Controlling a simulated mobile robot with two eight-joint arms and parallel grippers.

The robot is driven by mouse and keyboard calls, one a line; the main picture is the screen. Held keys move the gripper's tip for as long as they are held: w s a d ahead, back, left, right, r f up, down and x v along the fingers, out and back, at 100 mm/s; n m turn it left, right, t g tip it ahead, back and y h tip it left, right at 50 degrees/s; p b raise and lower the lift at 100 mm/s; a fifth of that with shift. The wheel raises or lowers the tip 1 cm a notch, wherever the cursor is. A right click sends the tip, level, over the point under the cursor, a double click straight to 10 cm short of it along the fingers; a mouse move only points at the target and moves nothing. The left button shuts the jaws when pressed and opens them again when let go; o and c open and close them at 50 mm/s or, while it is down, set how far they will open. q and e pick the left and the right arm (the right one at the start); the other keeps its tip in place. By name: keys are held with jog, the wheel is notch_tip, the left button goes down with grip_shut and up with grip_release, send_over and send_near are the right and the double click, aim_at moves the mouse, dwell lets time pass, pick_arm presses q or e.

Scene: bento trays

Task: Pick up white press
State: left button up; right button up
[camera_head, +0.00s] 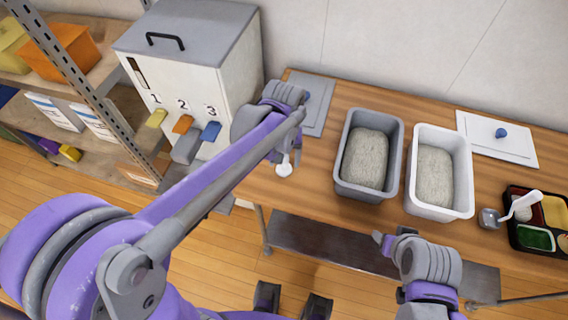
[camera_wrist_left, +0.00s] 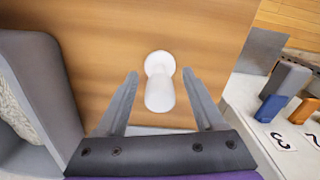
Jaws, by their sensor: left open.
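The white press (camera_head: 284,168) stands near the left end of the wooden table, partly hidden by my left arm in the head view. In the left wrist view the white press (camera_wrist_left: 160,92) shows a round end and a thicker cylindrical body. My left gripper (camera_wrist_left: 161,74) is open, with one finger on each side of the press and a gap showing on both sides. In the head view my left gripper (camera_head: 283,153) is mostly hidden behind its own arm. My right gripper (camera_head: 383,243) is low in front of the table; its finger opening does not show clearly.
A grey bin (camera_head: 341,190) and a white bin (camera_head: 411,205) of rice stand right of the press. A scoop (camera_head: 489,218) and a black bento tray (camera_head: 515,242) are farther right. Flat lids (camera_head: 467,128) lie behind. A numbered dispenser (camera_head: 190,85) stands left of the table.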

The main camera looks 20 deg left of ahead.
pick_arm(q)
grip_shut()
dwell(0.4)
